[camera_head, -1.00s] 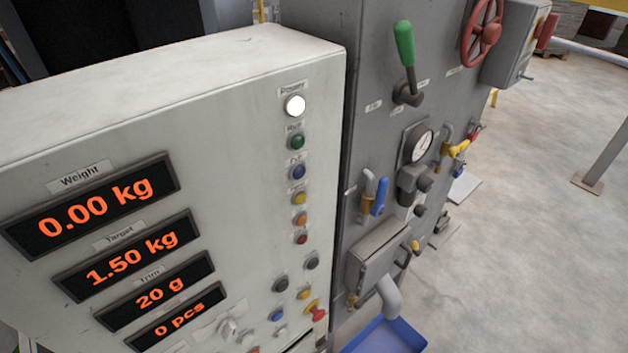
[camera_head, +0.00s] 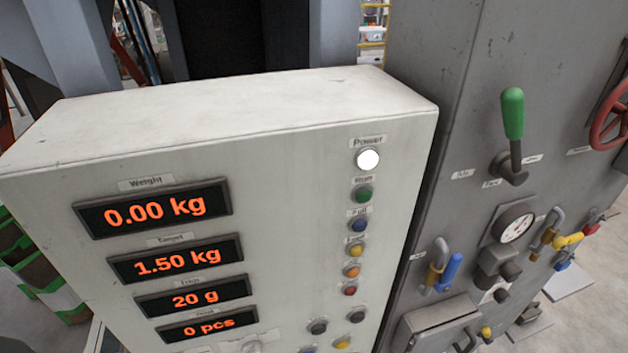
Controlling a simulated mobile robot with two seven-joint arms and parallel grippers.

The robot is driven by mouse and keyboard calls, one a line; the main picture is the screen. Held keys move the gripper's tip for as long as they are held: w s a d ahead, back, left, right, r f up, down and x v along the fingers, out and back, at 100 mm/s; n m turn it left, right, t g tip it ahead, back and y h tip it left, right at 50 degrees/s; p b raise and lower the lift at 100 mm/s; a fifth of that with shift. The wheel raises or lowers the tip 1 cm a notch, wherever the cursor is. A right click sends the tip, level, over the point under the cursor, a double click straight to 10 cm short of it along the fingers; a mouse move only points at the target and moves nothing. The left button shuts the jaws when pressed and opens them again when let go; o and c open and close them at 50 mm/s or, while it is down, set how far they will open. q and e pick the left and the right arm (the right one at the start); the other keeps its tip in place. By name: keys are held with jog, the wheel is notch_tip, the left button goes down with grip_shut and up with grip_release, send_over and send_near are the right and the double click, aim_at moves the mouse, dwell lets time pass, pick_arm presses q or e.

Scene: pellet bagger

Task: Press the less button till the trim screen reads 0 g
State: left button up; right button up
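The trim screen (camera_head: 194,297) on the pale control cabinet reads 20 g in orange digits. Above it, the weight screen (camera_head: 153,207) reads 0.00 kg and the target screen (camera_head: 175,259) reads 1.50 kg. Below it, a screen (camera_head: 208,326) reads 0 pcs. Two dark buttons, one at the left (camera_head: 318,326) and one at the right (camera_head: 356,315), sit low on the panel with a yellow button (camera_head: 342,342) below them. Their labels are too small to read, so I cannot tell which is the less button. Neither gripper is in view.
A column of lamps or buttons runs down from the white power light (camera_head: 368,159). At the right, a grey machine carries a green-handled lever (camera_head: 512,115), a gauge (camera_head: 514,224), a red handwheel (camera_head: 610,115) and several small valves. These stick out beside the cabinet.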

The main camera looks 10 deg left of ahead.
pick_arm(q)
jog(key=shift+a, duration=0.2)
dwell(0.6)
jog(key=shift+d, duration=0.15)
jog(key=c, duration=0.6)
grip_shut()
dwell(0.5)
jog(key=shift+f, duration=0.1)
